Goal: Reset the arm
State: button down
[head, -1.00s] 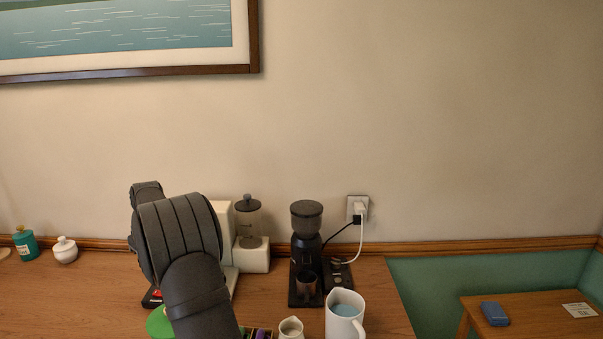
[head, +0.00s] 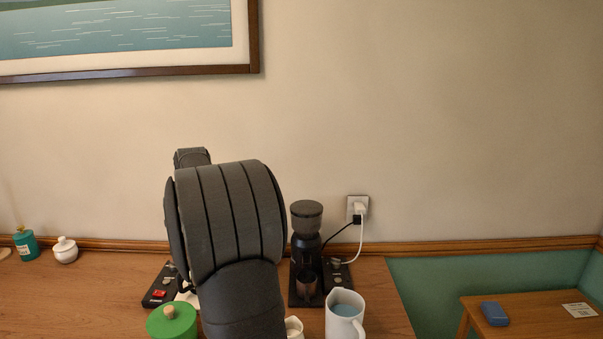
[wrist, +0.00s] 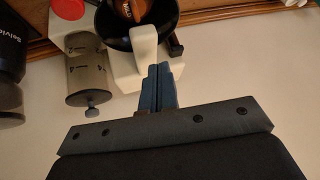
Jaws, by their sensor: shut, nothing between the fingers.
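My arm rises from the bottom of the head view in front of the counter, and its dark links hide the gripper there. My gripper (wrist: 159,72) shows in the wrist view with its two blue fingers together and nothing between them. The fingers point at a white machine (wrist: 125,70) with a black round part (wrist: 118,32). I cannot tell whether they touch it. Left of the fingers is a clear container with markings (wrist: 88,72).
On the wooden counter (head: 90,290) are a black grinder (head: 307,250), a white pitcher (head: 345,312), a green lid (head: 170,322), a small black scale (head: 160,290), a white pot (head: 65,250) and a teal canister (head: 25,244). A cord runs to a wall socket (head: 357,208).

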jog(key=shift+d+r, duration=0.15)
jog(key=shift+d, duration=0.45)
jog(key=shift+d+r, duration=0.15)
jog(key=shift+d, duration=0.4)
jog(key=c, duration=1.3)
grip_release()
jog(key=o, duration=1.1)
jog(key=shift+m+g+h, duration=0.5)
jog(key=shift+h, duration=0.1)
jog(key=s+r, duration=0.1)
jog(key=s+a+r, duration=0.1)
jog(key=s+r, duration=0.2)
jog(key=r, duration=0.1)
jog(key=shift+s+a+r, duration=0.1)
jog(key=shift+s+a, duration=0.05)
jog(key=shift+a, duration=0.2)
jog(key=shift+o, duration=1)
jog(key=s+r+m+h, duration=0.1)
jog(key=s+r, duration=0.4)
jog(key=shift+s+d+r+m+g+h, duration=0.15)
jog(key=shift+r+m+g+h, duration=0.15)
jog(key=shift+r+h, duration=0.1)
jog(key=x, duration=1)
jog(key=shift+s+d, duration=0.1)
jog(key=shift+s, duration=0.05)
jog(key=v, duration=1)
